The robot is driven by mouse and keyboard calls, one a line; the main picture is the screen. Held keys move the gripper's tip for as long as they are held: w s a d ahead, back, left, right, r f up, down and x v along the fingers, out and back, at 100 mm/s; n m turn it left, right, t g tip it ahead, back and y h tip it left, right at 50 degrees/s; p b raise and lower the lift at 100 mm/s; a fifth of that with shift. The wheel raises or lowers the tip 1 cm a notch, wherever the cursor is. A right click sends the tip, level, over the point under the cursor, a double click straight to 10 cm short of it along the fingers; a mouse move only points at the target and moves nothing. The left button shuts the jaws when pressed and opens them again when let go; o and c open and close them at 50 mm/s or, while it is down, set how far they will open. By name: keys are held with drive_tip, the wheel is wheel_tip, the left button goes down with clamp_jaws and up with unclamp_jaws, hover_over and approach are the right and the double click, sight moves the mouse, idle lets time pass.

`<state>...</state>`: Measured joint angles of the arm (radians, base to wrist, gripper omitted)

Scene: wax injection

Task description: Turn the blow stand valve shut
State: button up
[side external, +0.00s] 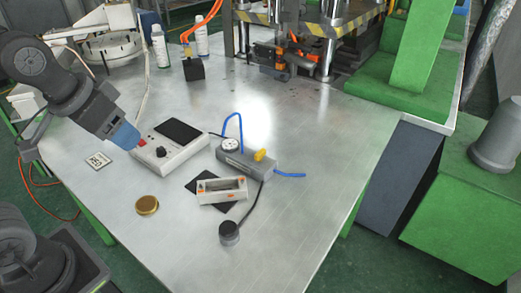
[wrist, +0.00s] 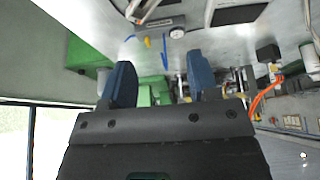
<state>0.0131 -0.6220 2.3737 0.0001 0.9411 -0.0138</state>
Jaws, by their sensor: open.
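The blow stand (side external: 243,165) is a grey block on the metal table, with a round gauge on top and a blue hose looping up. Its valve has a yellow handle (side external: 262,155) at the right end of the block. In the wrist view the yellow handle (wrist: 148,42) shows small near the top, beside the gauge (wrist: 177,32). My gripper (side external: 126,137) has blue fingers and is above the table at left, well apart from the valve. In the wrist view the fingers of my gripper (wrist: 159,60) are spread with nothing between them.
A white control box (side external: 171,145) with a dark screen lies between my gripper and the blow stand. A small white frame (side external: 222,190), a black knob-like part (side external: 229,233) on a cable and a brass tin (side external: 147,205) lie in front. A press (side external: 300,40) stands behind. The table's right side is clear.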

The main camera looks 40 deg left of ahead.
drive_tip(key=shift+g, duration=0.8)
drive_tip(key=w+r, duration=0.1)
drive_tip(key=w, duration=0.2)
drive_tip(key=w+d+r, duration=0.1)
drive_tip(key=w, duration=0.5)
drive_tip(key=shift+w+d+r, duration=0.25)
drive_tip(key=shift+w+r, duration=0.1)
drive_tip(key=shift+r, duration=0.05)
drive_tip(key=shift+c, duration=1.2)
drive_tip(key=g, duration=0.4)
hover_over(260, 152)
wheel_tip(260, 152, down, 11)
wheel_tip(260, 152, down, 13)
drive_tip(key=shift+f, duration=0.1)
clamp_jaws()
